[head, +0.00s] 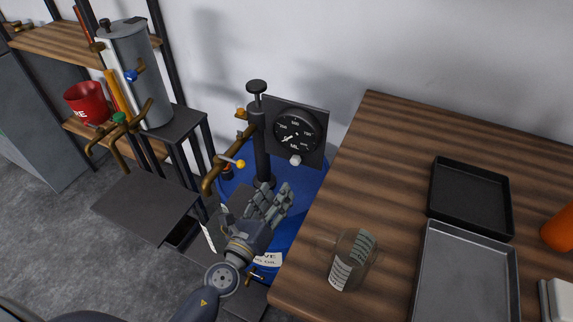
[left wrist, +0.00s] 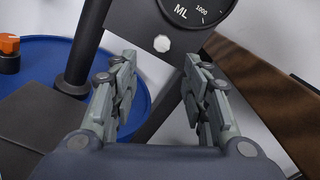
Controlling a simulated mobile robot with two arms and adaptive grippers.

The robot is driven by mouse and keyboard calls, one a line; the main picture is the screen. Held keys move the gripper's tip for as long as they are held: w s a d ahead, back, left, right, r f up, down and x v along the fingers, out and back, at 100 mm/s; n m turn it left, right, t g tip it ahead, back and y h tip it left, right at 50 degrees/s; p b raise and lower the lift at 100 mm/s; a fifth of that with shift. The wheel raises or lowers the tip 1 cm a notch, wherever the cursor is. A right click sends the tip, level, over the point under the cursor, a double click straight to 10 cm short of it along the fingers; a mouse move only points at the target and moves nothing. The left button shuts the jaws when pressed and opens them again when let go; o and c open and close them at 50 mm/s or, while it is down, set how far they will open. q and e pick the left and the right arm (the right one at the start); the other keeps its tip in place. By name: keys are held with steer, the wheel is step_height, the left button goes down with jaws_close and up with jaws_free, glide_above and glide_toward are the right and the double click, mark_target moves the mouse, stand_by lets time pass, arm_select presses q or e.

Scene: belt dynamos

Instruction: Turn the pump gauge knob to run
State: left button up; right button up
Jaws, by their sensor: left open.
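The pump gauge (head: 295,131) is a round black dial marked ML on a dark square plate, above the blue drum (head: 312,187). A small white knob (head: 295,160) sits just under the dial. In the left wrist view the knob (left wrist: 162,43) shows below the dial's edge (left wrist: 200,10), beyond and between the fingertips. My left gripper (head: 275,198) is open and empty, below and in front of the knob, not visibly touching it. No run mark can be read. My right gripper is not in view.
A wooden table (head: 385,135) with a glass jar (head: 352,262), a black tray (head: 470,197) and a grey tray (head: 467,275) stands at the right. The black pump post (head: 261,145) and brass spout (head: 222,172) are left of the gauge. A shelf rack with a grey cylinder (head: 140,75) stands farther left.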

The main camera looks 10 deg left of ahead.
mark_target(294, 164)
arm_select(q)
steer(key=w, duration=0.3)
steer(key=w+d, duration=0.1)
steer(key=w, duration=0.3)
steer(key=w+d, duration=0.1)
steer(key=w, duration=0.2)
steer(key=shift+w+r+p, duration=0.15)
steer(key=shift+w+p, duration=0.1)
steer(key=shift+p, duration=0.15)
jaws_close()
